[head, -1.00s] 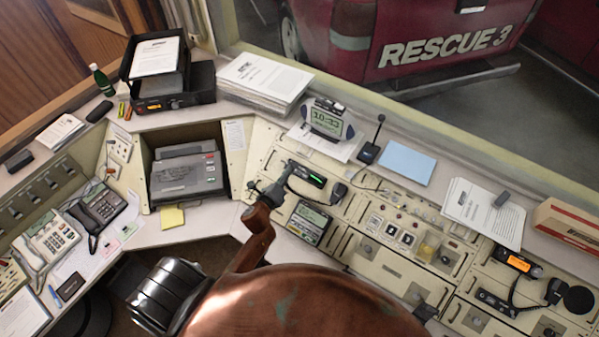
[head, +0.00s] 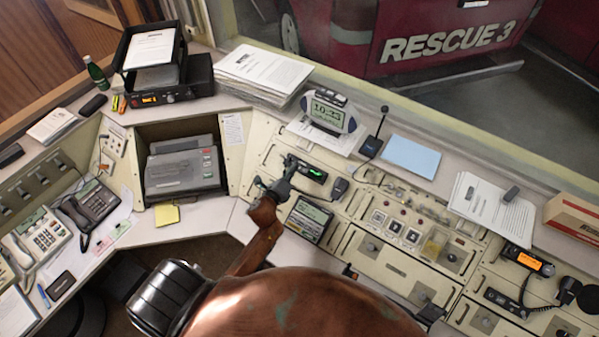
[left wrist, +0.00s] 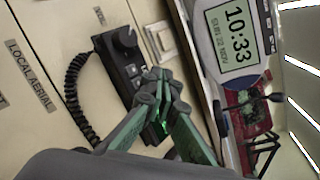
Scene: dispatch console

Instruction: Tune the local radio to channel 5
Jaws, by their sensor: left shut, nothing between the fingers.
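A black radio (head: 306,169) with a small green display is set in the beige console, with a handset on a coiled cord at its right. In the left wrist view the radio (left wrist: 124,60) shows a round knob (left wrist: 124,36) near its top end, beside a "LOCAL AERIAL" label (left wrist: 30,75). My left gripper (head: 289,160) is at the left end of this radio. In the left wrist view its fingertips (left wrist: 162,82) are together and empty, in front of the radio, hiding part of its face and the green display. Contact cannot be told. My right gripper is not seen.
A clock (head: 328,110) stands behind the radio, with a desk microphone (head: 372,146) to its right. A keypad unit (head: 309,219) lies just in front. Other radios with orange displays sit at far right (head: 527,260) and back left (head: 175,93).

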